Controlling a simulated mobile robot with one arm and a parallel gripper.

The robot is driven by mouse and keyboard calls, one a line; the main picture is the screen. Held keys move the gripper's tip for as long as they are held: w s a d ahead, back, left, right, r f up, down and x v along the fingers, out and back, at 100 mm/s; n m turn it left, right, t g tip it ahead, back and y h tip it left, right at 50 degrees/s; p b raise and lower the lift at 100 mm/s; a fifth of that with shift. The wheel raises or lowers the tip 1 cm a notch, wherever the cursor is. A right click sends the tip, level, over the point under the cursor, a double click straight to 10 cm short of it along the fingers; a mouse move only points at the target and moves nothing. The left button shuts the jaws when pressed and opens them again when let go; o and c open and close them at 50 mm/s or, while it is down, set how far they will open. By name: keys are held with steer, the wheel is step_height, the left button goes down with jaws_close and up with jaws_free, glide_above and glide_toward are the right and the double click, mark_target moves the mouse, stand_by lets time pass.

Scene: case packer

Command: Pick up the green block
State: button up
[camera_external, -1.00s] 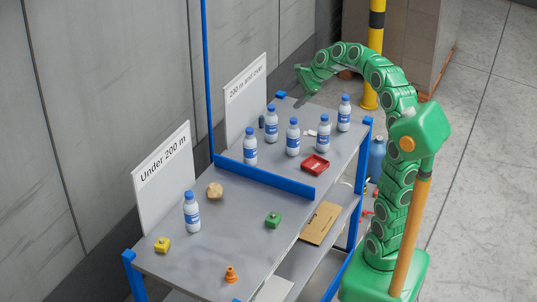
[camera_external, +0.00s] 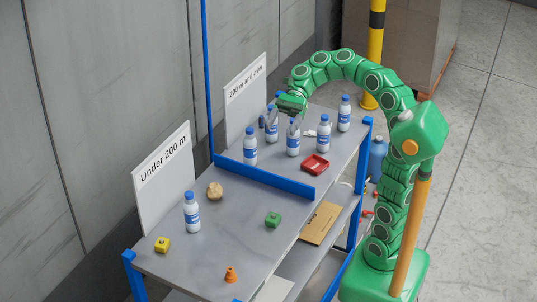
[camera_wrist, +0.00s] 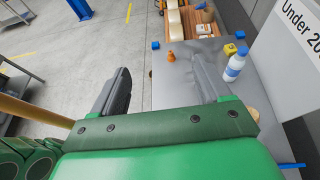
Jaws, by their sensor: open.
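The green block (camera_external: 273,219) sits on the grey table in the near section, right of the middle, with clear surface around it. My gripper (camera_external: 284,119) is open and empty above the far section, among the bottles in the picture and well away from the block. In the wrist view, my gripper's (camera_wrist: 160,75) two grey fingers are spread apart with nothing held between them. I cannot make out the green block in the wrist view.
A blue divider (camera_external: 264,177) crosses the table between gripper and block.

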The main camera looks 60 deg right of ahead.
step_height(320, 180, down, 25)
glide_toward(274, 214)
steer(key=x, duration=0.3)
steer(key=shift+r, duration=0.1)
steer(key=shift+a+f, duration=0.5)
steer(key=shift+a, duration=0.2)
steer(key=shift+x, duration=3)
steer(key=c, duration=1.1)
